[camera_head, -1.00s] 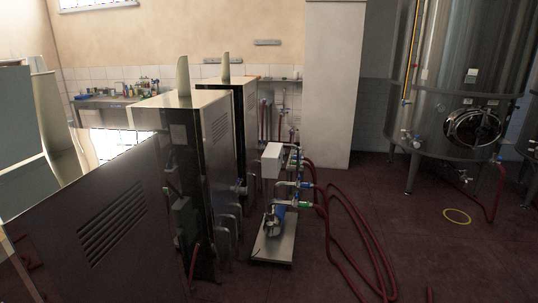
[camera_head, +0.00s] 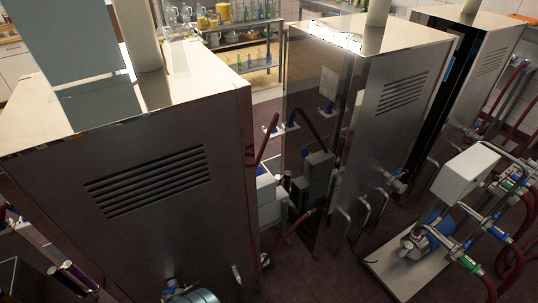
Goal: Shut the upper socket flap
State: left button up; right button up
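I cannot make out the upper socket flap in this view. A grey box-like fitting (camera_head: 316,178) sits at the near side of the middle steel cabinet (camera_head: 385,115), with a dark hose arching into it. It is too small and dark to tell whether it carries a socket or a flap. Neither of my grippers is in view.
A large steel cabinet (camera_head: 150,185) with a slotted vent fills the left. A narrow gap with hoses separates it from the middle cabinet. A wheeled pump (camera_head: 425,240) with a white box (camera_head: 465,172) and red hoses stands at right. A shelf (camera_head: 240,65) with bottles is behind.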

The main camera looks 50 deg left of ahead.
aim_at(259, 171)
jog(key=i+u, duration=0.25)
jog(key=u, duration=0.15)
jog(key=i+u, duration=0.25)
jog(key=u, duration=0.2)
jog(key=i+l+u, duration=0.15)
jog(key=u, duration=0.25)
jog(key=i+l+u, duration=0.25)
jog(key=u, duration=0.65)
